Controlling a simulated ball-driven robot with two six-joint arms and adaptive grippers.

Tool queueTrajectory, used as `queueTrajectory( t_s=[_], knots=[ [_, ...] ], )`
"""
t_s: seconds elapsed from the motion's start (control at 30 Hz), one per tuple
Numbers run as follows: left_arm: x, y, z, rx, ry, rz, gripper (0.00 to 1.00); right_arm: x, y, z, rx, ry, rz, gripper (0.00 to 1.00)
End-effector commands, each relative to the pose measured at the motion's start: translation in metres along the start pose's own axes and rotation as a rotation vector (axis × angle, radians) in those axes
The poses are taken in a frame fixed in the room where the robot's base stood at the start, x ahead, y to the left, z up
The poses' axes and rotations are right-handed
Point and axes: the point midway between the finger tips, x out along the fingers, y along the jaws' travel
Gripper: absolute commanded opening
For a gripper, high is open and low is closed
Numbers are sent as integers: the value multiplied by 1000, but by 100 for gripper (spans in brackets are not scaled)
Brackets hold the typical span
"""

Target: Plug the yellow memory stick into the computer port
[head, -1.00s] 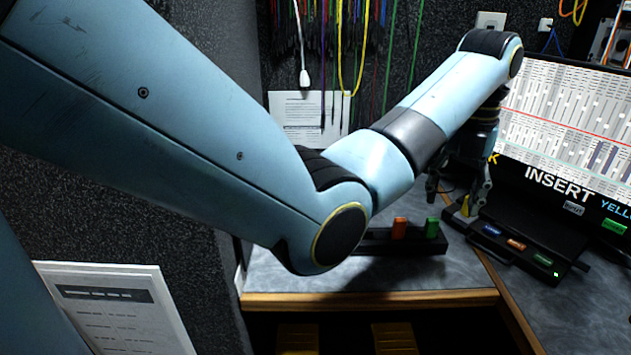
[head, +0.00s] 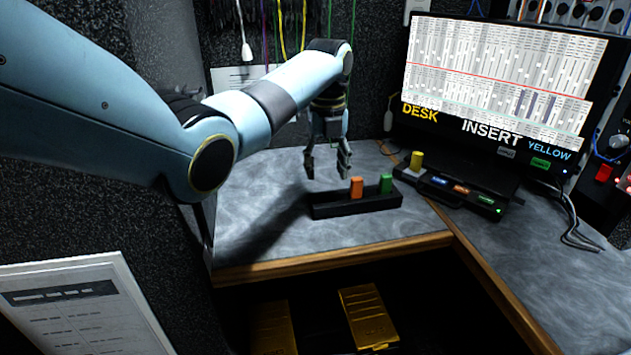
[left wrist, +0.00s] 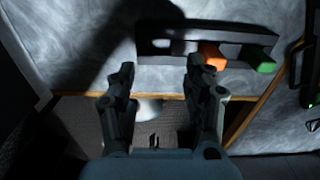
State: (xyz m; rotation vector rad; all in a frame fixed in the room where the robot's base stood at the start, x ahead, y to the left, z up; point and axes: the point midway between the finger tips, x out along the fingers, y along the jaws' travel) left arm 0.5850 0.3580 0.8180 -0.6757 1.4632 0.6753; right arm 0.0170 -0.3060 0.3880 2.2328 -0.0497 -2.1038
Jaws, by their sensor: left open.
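The yellow memory stick (head: 416,160) stands upright at the left end of the black port unit (head: 470,203) below the monitor; whether it is fully seated cannot be told. My left gripper (head: 328,172) is open and empty, above the back of the stick holder, left of and apart from the yellow stick. The left wrist view also shows its parted fingers (left wrist: 158,80) with nothing between them. The yellow stick does not show in that view. My right gripper is not in view.
The black stick holder (head: 330,209) bears an orange stick (head: 356,187) and a green stick (head: 386,182). The monitor (head: 505,85) reads DESK INSERT YELLOW. Cables (head: 575,235) lie at the right. The desk (head: 255,225) is clear left of the holder; its wooden front edge is nearer me.

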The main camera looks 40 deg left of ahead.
Motion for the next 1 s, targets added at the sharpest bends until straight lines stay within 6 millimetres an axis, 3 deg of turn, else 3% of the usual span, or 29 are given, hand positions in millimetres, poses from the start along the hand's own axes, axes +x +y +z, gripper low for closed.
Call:
queueTrajectory(
  t_s=[0.1,0.17,0.23,0.63,0.73,1.0],
  knots=[
    [31,1,-1,1,5,4,52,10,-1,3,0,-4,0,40],
    [34,0,0,1,0,1,52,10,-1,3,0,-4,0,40],
    [9,-1,1,1,-4,-3,52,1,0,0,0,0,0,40],
    [-79,2,0,1,-3,-2,52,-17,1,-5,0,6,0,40],
    [-53,11,-14,-100,-13,6,52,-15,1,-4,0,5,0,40],
    [-19,26,-37,-325,-54,-8,52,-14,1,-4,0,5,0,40]
  ],
)
